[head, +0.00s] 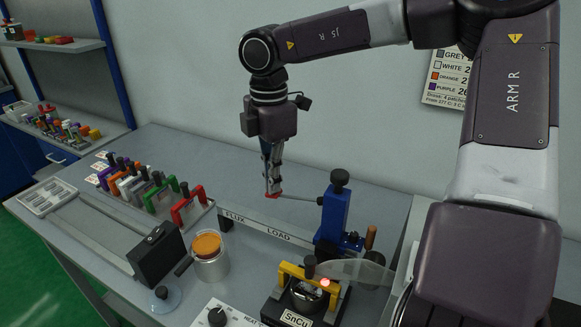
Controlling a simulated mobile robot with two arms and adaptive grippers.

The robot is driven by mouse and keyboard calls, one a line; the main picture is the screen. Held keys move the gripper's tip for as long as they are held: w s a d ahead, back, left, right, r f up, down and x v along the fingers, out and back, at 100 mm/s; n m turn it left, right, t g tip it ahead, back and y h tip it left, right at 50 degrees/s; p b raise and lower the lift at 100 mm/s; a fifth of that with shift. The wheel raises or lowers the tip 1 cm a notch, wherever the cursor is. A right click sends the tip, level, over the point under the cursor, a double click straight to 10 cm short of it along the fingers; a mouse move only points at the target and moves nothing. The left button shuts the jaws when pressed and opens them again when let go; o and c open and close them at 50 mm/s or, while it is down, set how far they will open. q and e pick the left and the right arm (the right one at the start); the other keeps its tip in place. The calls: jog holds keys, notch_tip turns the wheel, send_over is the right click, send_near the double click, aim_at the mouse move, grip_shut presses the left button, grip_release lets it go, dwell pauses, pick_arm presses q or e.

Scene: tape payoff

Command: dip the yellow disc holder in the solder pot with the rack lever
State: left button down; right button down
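The yellow disc holder (291,270) is at the lower centre, over the solder pot (279,312), which carries an SnCu label. A black knob stands at the holder's middle. I cannot tell whether its disc touches the solder. The blue rack post (335,212) stands just behind the pot. Its thin rack lever (298,198) reaches out to the left. My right gripper (272,188) points down with its fingers closed together at the lever's left end, where a red tip shows. My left gripper is not in view.
Several coloured holders (163,192) stand in a row at the left. A black box (157,254) and an orange-topped jar (208,246) are left of the pot. A clear shield (357,271) is right of it. The bench behind is clear.

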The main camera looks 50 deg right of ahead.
jog(key=shift+r, duration=0.15)
notch_tip(320, 180, up, 9)
jog(key=p, duration=0.5)
jog(key=shift+f, duration=0.2)
dwell(0.5)
jog(key=shift+f, duration=0.1)
dwell(0.5)
